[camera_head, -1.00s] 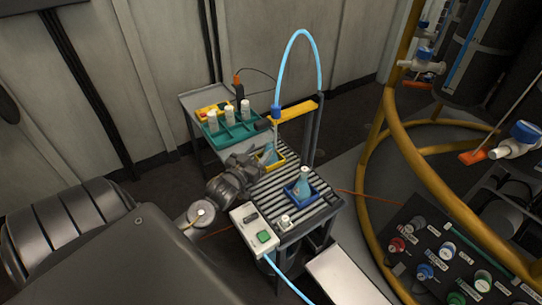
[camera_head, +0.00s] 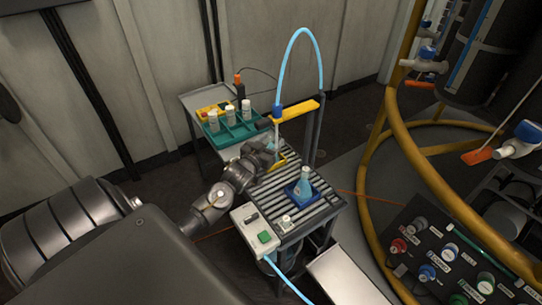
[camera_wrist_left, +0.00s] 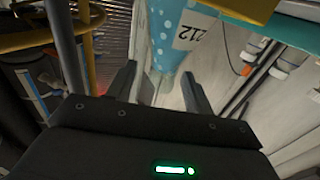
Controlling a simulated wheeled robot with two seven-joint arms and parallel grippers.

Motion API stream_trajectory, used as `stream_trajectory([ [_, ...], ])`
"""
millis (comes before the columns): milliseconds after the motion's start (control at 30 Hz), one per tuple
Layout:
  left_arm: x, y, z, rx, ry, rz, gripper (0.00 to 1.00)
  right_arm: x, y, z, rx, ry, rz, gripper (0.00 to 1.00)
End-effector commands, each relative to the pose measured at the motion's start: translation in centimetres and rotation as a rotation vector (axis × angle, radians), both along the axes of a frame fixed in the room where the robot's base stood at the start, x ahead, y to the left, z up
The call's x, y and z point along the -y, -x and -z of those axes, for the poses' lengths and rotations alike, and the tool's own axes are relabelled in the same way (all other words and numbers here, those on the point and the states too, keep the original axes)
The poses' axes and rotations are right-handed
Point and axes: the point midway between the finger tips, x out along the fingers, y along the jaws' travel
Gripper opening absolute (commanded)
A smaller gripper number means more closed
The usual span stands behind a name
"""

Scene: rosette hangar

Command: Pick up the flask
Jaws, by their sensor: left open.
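A pale blue flask (camera_head: 270,146) stands at the yellow holder (camera_head: 281,160) on the slatted rack, mostly hidden by my left gripper in the head view. My left gripper (camera_head: 268,154) is open beside it. In the left wrist view the teal flask with a "212" label (camera_wrist_left: 174,42) is just beyond the two open fingers (camera_wrist_left: 158,72), close to the space between them. I cannot tell whether a finger touches it. A second blue flask (camera_head: 304,184) stands in a blue holder (camera_head: 296,194) nearer on the rack.
A teal tray (camera_head: 238,130) with several white bottles sits behind on the cart. A blue hose (camera_head: 303,32) arches above the rack beside a yellow bar (camera_head: 295,112). A control box with a green button (camera_head: 255,232) is at the near edge. Yellow pipes (camera_head: 388,120) stand to the right.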

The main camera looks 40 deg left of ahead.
Motion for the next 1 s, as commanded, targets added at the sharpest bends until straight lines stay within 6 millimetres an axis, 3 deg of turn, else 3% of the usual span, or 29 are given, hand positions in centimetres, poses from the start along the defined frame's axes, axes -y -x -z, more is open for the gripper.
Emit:
stream_trajectory([
  [267, -0.08, -0.48, 0.02, -0.001, 0.0, 0.0, 0.52, -0.01, -0.07, -0.08, -0.001, 0.0, 0.0, 0.36],
  [700, -0.07, -0.46, 0.02, -0.001, 0.0, 0.0, 0.0, -0.01, -0.09, -0.11, 0.0, 0.0, 0.0, 0.36],
  [1000, -0.09, -0.47, -0.07, 0.001, 0.0, 0.0, 0.0, -0.04, -0.1, -0.13, 0.001, 0.0, 0.0, 0.36],
])
